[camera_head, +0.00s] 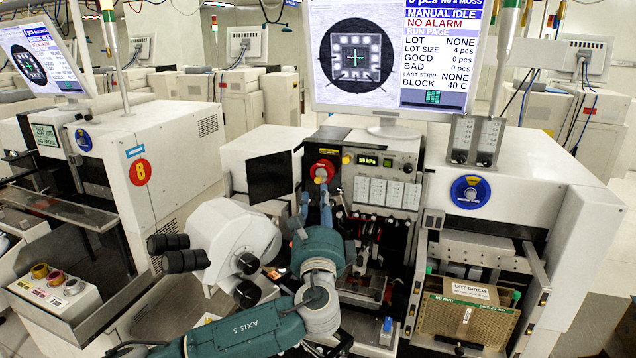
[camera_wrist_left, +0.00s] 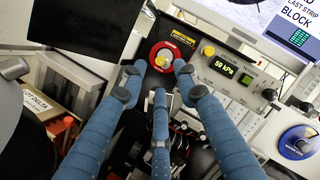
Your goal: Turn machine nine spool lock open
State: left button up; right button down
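The spool lock appears to be the red round dial with a pale centre (camera_head: 322,170) on the dark front panel of the middle machine (camera_head: 270,150). The dial also shows in the left wrist view (camera_wrist_left: 164,55), below a yellow label. My left gripper (camera_head: 318,200) is just in front of and below it. In the left wrist view, its blue fingers (camera_wrist_left: 158,75) are spread, two beside the dial's lower edge and one below. Nothing is held between them. I cannot tell whether a fingertip touches the dial. My right gripper is not in view.
A microscope head (camera_head: 225,245) stands left of my left arm. Right of the dial are a yellow button (camera_head: 347,158), a pressure display (camera_head: 367,160) and white switches. A monitor (camera_head: 395,55) reads manual idle. A brown box (camera_head: 465,310) sits lower right. The left machine is marked 8.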

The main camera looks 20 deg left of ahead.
aim_at(318, 182)
pick_arm(q)
jog(key=p+x, duration=0.1)
jog(key=x, duration=0.5)
jog(key=shift+w+f+p, duration=0.1)
jog(key=shift+p, duration=0.2)
grip_shut()
